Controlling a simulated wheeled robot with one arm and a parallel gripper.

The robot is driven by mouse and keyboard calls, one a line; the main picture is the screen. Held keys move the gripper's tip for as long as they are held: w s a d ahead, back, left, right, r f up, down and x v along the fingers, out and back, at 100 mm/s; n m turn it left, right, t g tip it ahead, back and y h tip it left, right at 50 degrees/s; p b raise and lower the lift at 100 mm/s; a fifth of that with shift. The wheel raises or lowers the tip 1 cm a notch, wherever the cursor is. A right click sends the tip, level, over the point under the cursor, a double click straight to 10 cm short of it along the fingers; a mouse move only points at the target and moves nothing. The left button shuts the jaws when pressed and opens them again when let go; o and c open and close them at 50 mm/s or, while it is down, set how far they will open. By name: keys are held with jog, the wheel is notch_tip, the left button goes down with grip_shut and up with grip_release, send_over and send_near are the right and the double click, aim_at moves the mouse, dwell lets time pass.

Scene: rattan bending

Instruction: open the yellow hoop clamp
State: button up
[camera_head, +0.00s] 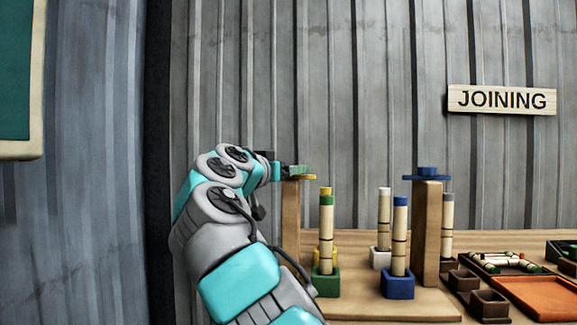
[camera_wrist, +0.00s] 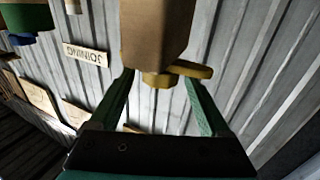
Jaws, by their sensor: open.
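The yellow hoop clamp (camera_head: 306,177) sits at the top of the left wooden post (camera_head: 291,220) in the head view. In the wrist view, which looks upside down, the clamp shows as a yellow round hub with a flat lever (camera_wrist: 194,69) pointing right at the end of the post (camera_wrist: 155,30). My gripper (camera_head: 299,170) is at the top of this post. In the wrist view my gripper (camera_wrist: 160,78) is open, with its green fingers on either side of the hub. The lever's end is near the right fingertip; I cannot tell whether they touch.
A second wooden post (camera_head: 427,235) with a blue clamp (camera_head: 427,173) stands to the right. Several upright rattan pieces stand in coloured blocks, including green (camera_head: 326,284) and blue (camera_head: 397,286). Trays, including an orange one (camera_head: 543,297), lie at the right. A corrugated wall is behind.

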jog(key=shift+w, duration=0.1)
grip_shut()
dwell(0.7)
